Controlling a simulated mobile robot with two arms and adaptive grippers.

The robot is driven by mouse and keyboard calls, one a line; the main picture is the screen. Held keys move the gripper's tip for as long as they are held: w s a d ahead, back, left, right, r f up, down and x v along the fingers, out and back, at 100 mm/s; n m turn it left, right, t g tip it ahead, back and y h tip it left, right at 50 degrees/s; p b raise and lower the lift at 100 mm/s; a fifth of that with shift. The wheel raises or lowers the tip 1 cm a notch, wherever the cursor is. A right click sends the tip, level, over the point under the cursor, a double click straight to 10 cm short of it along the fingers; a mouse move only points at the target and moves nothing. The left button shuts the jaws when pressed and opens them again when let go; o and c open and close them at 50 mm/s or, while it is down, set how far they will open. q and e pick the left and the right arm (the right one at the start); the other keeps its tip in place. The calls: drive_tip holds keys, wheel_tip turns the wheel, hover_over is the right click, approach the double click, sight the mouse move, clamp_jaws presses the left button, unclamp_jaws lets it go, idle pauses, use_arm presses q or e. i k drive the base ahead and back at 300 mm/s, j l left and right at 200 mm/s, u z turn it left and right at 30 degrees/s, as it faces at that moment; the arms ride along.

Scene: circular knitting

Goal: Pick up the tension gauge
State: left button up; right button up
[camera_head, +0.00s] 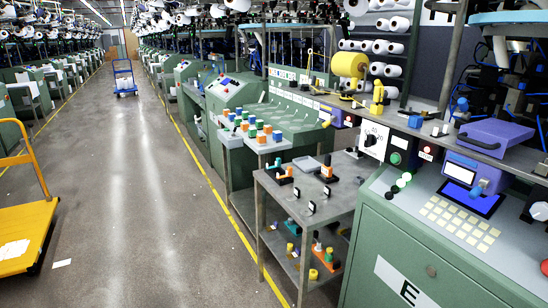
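I cannot tell for certain which thing is the tension gauge. A grey metal cart (284,190) stands in the middle right with small tools on its top. An upright orange and black tool (327,170) stands near the top's right side. A low orange and black piece (284,175) lies to its left. Two small black pieces with white faces (311,207) stand at the front of the top, too small to read. A white dial marked with numbers (374,141) is on the machine behind the cart. Neither of my grippers is in view.
A green cabinet marked E (388,262) with a keypad stands right of the cart. The cart's lower shelf (291,262) holds several coloured pieces. A yellow trolley (24,240) is at the left. The aisle floor (140,200) between is mostly clear.

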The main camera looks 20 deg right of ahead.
sight(327, 170)
drive_tip(key=i+j+z, duration=0.1)
drive_tip(key=i+z, duration=0.4)
drive_tip(key=i+j+z, duration=0.2)
drive_tip(key=z, duration=0.3)
drive_tip(key=i+j+z, duration=0.35)
drive_tip(key=z, duration=0.15)
drive_tip(key=i+j+z, duration=0.2)
drive_tip(key=j+z, duration=0.3)
